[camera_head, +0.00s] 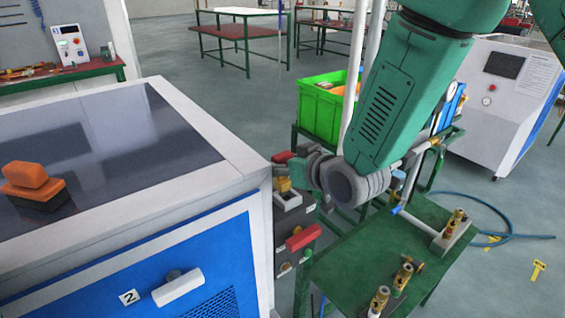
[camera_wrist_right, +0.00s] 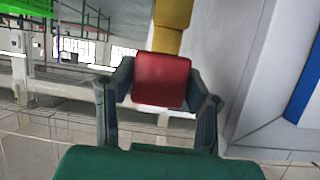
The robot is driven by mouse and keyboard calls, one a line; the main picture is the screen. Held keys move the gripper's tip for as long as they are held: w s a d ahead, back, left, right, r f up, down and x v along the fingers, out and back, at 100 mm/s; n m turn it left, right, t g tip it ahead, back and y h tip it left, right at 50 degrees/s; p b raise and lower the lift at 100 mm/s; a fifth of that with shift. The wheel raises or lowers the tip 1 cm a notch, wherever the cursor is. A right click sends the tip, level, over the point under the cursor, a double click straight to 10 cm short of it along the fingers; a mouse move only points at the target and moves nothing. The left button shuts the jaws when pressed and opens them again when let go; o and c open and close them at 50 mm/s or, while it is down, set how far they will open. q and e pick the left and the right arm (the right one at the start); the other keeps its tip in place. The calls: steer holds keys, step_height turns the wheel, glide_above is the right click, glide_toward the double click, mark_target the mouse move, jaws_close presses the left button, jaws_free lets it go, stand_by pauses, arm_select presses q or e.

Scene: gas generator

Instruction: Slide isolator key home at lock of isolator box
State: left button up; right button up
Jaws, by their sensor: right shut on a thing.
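My right gripper (camera_head: 297,168) is shut on a red block, which I take to be the isolator key (camera_wrist_right: 160,80). In the right wrist view the red block sits between the two dark fingers. In the head view a bit of red (camera_head: 283,157) shows at the fingertips. The grey isolator box (camera_head: 293,215) is just below the gripper, beside the blue and white cabinet. A yellow part (camera_head: 284,185) is on its upper face, and it seems to show beyond the key in the wrist view (camera_wrist_right: 172,14). I cannot tell whether the key touches the lock. My left gripper is not in view.
A red handle (camera_head: 303,237) sticks out low on the box. The generator cabinet (camera_head: 225,270) stands close on the left, with an orange and black object (camera_head: 35,186) on top. A green bench (camera_head: 360,255) with brass fittings stands at right, and a green crate (camera_head: 322,108) behind.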

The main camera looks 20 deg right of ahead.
steer(key=shift+d+f, duration=0.1)
steer(key=shift+d, duration=0.75)
steer(key=shift+a, duration=1.15)
steer(key=shift+d, duration=0.55)
steer(key=shift+d+f, duration=0.15)
steer(key=shift+a+f+b, duration=0.45)
steer(key=shift+a, duration=0.15)
steer(key=shift+d+f+b, duration=0.3)
steer(key=shift+d+f, duration=0.1)
steer(key=shift+f, duration=0.05)
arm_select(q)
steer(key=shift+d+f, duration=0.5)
arm_select(e)
steer(key=shift+r, duration=0.1)
steer(key=shift+a+r+p, duration=0.25)
steer(key=shift+r+p, duration=0.5)
steer(key=shift+r, duration=0.05)
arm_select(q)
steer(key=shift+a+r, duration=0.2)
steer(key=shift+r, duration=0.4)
